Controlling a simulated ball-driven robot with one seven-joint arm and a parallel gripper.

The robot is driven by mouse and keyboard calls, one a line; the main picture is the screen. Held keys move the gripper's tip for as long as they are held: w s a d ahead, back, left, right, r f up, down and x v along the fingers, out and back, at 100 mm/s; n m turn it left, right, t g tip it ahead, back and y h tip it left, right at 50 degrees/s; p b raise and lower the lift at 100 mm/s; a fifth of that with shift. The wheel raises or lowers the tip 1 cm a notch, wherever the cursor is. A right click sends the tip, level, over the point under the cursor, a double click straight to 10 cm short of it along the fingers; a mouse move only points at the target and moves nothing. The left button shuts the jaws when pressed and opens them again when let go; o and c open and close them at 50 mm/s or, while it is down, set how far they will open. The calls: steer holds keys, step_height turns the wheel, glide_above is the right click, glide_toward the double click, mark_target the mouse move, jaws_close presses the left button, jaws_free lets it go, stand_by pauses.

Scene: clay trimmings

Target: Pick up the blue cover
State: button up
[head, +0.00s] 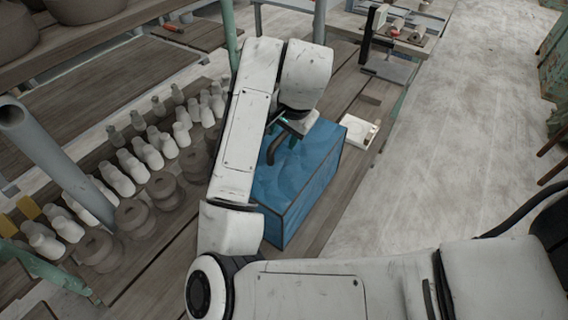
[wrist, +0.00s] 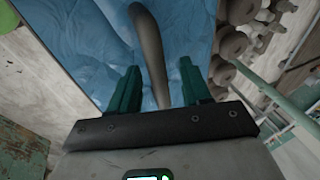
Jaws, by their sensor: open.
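The blue cover (head: 308,190) is a large blue box shape with dark edges, on the wooden planks under my arm. It fills the upper middle of the wrist view (wrist: 85,45), its surface looking wrinkled. A dark, curved handle-like bar (head: 279,147) stands over its top; it also shows in the wrist view (wrist: 150,50). My gripper (head: 286,124) is over the far part of the cover, partly hidden by my arm. In the wrist view its two green fingers (wrist: 158,66) are apart, with the bar running between them. I cannot tell whether they touch it.
Rows of pale clay bottles (head: 150,152) and stacked round grey pieces (head: 165,190) stand on the planks left of the cover. A small white block (head: 360,131) lies right of it. A grey post (head: 55,160) rises at the left.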

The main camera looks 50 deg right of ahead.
steer(key=shift+w+f, duration=0.1)
steer(key=shift+f, duration=0.3)
jaws_close()
stand_by(0.5)
